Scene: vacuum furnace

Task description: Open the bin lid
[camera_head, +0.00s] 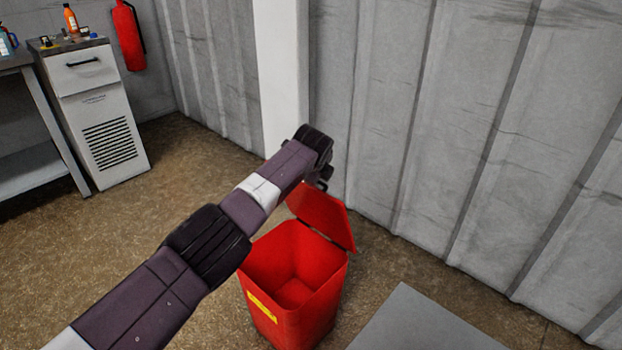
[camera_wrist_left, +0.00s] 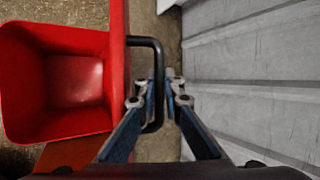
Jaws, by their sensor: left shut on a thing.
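The red bin (camera_head: 258,268) stands on the floor with its top open and its bare inside showing. It also shows at the left of the left wrist view (camera_wrist_left: 20,85). Its red lid (camera_head: 322,212) is raised at the side near the wall, tilted up. In the left wrist view the lid (camera_wrist_left: 118,60) is seen nearly edge-on, with a black bar handle (camera_wrist_left: 158,55) on it. My left gripper (camera_wrist_left: 163,85) is shut on this handle. In the head view my left arm hides most of that gripper. My right gripper is not in view.
A grey corrugated wall (camera_head: 450,120) stands close behind the lid, with a pale post (camera_head: 282,70). A white cabinet (camera_head: 95,110), a workbench (camera_head: 35,165) and a red extinguisher (camera_head: 128,38) are at the far left. The brown floor (camera_head: 190,185) between is clear.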

